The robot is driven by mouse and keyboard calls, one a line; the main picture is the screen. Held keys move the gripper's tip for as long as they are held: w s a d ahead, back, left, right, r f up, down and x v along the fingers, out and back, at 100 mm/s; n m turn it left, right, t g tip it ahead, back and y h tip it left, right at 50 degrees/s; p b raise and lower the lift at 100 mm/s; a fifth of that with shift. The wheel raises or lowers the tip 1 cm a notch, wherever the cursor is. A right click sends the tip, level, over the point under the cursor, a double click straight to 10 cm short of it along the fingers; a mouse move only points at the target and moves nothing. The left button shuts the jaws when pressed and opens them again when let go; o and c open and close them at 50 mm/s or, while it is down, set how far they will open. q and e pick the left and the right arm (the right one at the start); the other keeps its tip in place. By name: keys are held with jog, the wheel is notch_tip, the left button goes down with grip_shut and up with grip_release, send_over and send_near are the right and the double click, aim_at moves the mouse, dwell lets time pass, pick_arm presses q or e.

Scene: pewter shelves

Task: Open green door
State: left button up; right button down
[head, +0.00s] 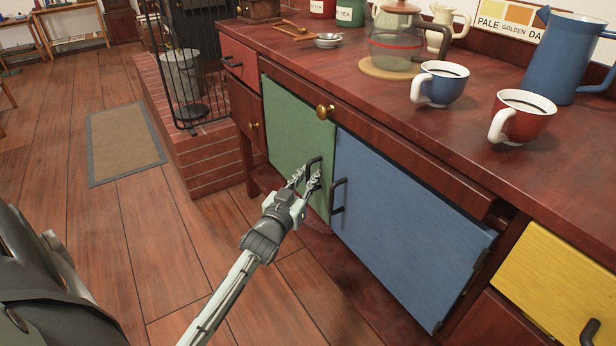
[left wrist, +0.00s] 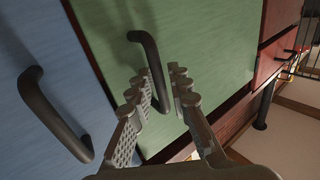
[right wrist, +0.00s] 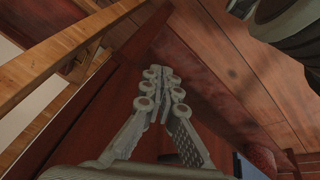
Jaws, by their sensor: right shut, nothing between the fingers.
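The green door (head: 296,125) is in the cabinet front in the head view, left of the blue door, and looks shut. Its dark bar handle (head: 308,163) is near its lower right edge. My left gripper (head: 305,179) is at this handle. In the left wrist view the green door's handle (left wrist: 149,55) runs down between the open fingers (left wrist: 162,95), with a gap showing, so it is not visibly clamped. My right gripper (right wrist: 165,88) shows only in the right wrist view, shut and empty, near reddish wood surfaces.
The blue door (head: 405,220) with its own handle (head: 337,196) is close beside the left gripper. A yellow drawer (head: 560,283) is at right. Mugs, a blue jug (head: 565,60) and a glass pot (head: 393,45) stand on the counter. A brick hearth (head: 200,150) is at left. Open floor lies in front.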

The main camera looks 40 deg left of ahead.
pick_arm(q)
grip_shut()
jog(key=shift+s, duration=0.15)
